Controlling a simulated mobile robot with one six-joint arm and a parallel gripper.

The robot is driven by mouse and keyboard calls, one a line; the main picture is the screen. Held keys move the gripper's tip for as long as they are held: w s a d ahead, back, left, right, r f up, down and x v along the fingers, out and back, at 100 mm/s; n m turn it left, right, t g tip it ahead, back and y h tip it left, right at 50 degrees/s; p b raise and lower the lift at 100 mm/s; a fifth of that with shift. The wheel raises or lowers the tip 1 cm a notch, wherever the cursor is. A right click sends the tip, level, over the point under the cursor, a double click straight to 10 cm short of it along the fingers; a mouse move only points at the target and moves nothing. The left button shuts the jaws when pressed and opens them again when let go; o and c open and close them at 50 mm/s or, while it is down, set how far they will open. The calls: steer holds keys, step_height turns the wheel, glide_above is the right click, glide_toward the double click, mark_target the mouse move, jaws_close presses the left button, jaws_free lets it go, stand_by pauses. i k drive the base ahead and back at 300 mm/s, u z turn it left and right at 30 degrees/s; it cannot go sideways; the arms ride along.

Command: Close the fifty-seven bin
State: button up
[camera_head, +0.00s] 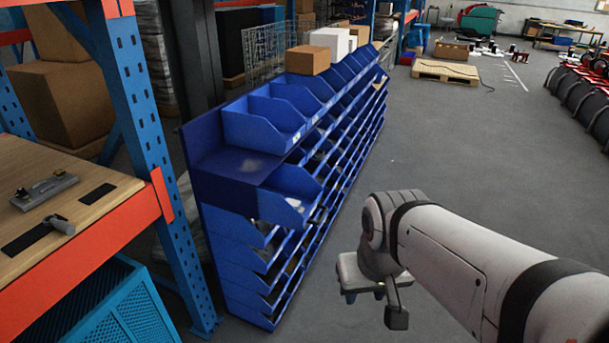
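A blue rack of blue bins (262,121) runs from the near left toward the back, with open fronts facing right. The number fifty-seven is not legible on any bin. At the near end, one second-row bin (287,190) juts out farther than the bins below it, and a flat dark blue surface shows behind it. Pale items lie in its front part. My gripper (374,302) hangs in the free space to the right of the rack, pointing down and apart from the bins. Its fingers are small and partly hidden, so its opening is unclear.
Cardboard boxes (307,59) sit on the rack's top. A workbench (75,215) with an orange edge and a blue upright stands at the near left, close to the rack's end. Grey floor (440,140) lies clear to the right. A pallet (445,72) lies farther back.

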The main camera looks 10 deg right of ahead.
mark_target(287, 180)
steer(key=u, duration=0.05)
steer(key=i, duration=1)
steer(key=z, duration=0.05)
